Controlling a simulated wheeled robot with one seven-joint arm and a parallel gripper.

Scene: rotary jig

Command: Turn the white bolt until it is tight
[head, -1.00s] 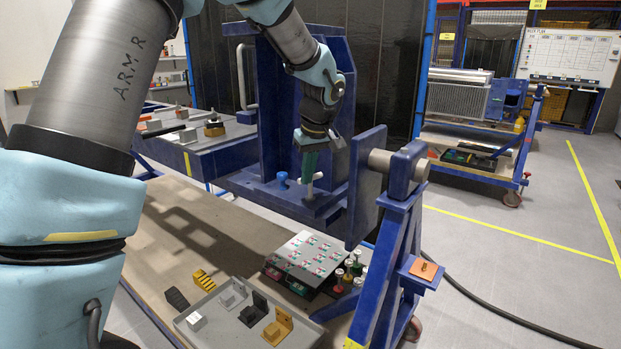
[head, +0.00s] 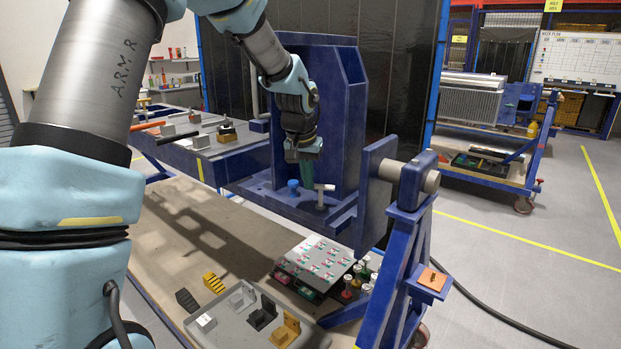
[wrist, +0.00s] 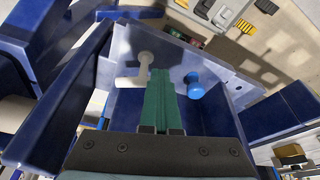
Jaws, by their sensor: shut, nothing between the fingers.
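The white bolt (head: 320,195) stands upright on the base of the blue jig, with a short crossbar at its top. It also shows in the wrist view (wrist: 144,68), left of the fingers. My gripper (head: 306,184) hangs down over the jig base with its green fingers together and empty. It sits between the white bolt and a blue knob (head: 293,186), and in the head view it is just left of the bolt's crossbar. In the wrist view the fingers (wrist: 160,80) show close beside the bolt; whether they touch it I cannot tell.
The jig's blue upright wall (head: 340,125) stands behind my gripper. A blue pivot bracket (head: 378,190) stands to the right. A grey tray (head: 225,325) with small blocks and a box with a patterned top (head: 318,260) lie below in front.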

